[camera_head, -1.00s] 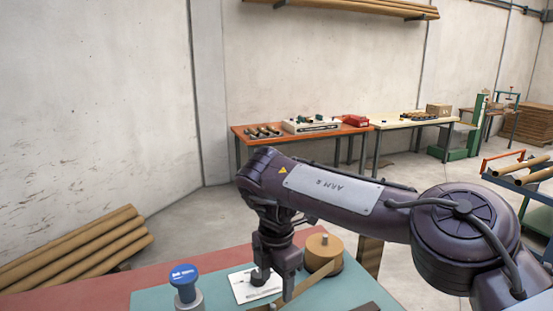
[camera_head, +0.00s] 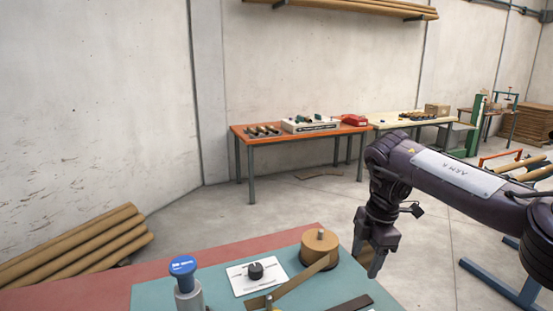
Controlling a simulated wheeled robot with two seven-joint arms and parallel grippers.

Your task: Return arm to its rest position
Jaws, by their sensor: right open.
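My right arm (camera_head: 455,178) comes in from the right, and its gripper (camera_head: 366,262) points down at the right edge of the teal work surface (camera_head: 225,268). The gripper holds nothing that I can see, and its jaws are open. It is apart from the brown tape roll (camera_head: 319,243), which stands to its left. A strip of tape (camera_head: 300,282) runs from the roll toward the front left. A black knob (camera_head: 256,270) sits on a white plate (camera_head: 242,279) left of the roll. My left gripper is not in view.
A blue-topped post (camera_head: 183,268) stands at the front left of the surface. A dark flat bar (camera_head: 352,303) lies at its front edge. Cardboard tubes (camera_head: 80,243) are stacked at left. Orange-topped table (camera_head: 270,139) stands at the back wall. Open floor (camera_head: 430,240) lies right of the gripper.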

